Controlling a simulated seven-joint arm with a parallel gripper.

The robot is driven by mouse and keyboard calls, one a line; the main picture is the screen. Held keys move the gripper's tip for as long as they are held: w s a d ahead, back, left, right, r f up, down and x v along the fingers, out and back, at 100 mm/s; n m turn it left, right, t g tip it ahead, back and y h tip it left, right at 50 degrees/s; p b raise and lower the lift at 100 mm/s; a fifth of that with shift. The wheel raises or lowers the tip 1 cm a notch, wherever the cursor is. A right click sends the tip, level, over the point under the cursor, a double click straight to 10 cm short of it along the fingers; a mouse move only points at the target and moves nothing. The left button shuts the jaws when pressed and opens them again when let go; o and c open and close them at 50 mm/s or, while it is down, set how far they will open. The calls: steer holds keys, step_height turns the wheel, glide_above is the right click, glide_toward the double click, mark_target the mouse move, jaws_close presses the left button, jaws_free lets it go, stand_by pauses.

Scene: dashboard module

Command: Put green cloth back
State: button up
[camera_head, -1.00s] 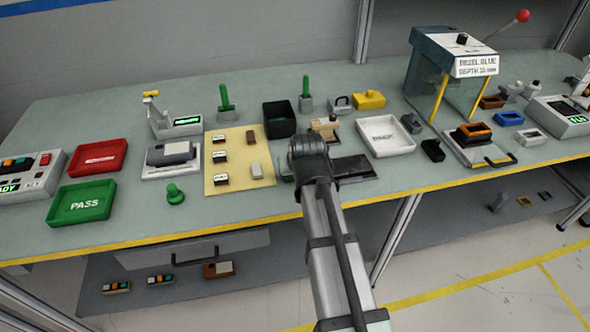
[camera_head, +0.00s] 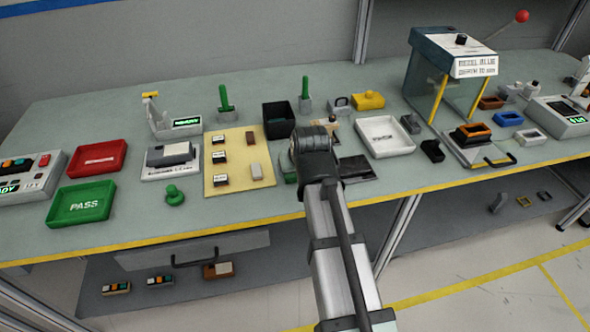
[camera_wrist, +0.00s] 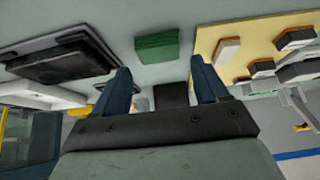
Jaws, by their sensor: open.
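The green cloth (camera_wrist: 157,47) shows in the wrist view as a small folded green block lying flat on the grey bench, beside the cream mat. In the head view only a green edge (camera_head: 288,171) shows left of my wrist; the rest is hidden by my arm. My gripper (camera_wrist: 162,85) is open, with its two blue fingers apart and nothing held between them. In the wrist view the cloth lies beyond the fingertips, apart from them. The fingers are hidden behind my wrist in the head view.
The cream mat (camera_head: 239,187) with several small blocks lies left of my arm. A black bin (camera_head: 279,126) stands behind it. A dark flat plate (camera_head: 360,170) and a white tray (camera_head: 386,137) lie to the right. A green PASS tray (camera_head: 80,203) is at far left.

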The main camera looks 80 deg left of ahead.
steer(key=v, duration=0.7)
steer(key=shift+r, duration=0.2)
steer(key=shift+d, duration=0.15)
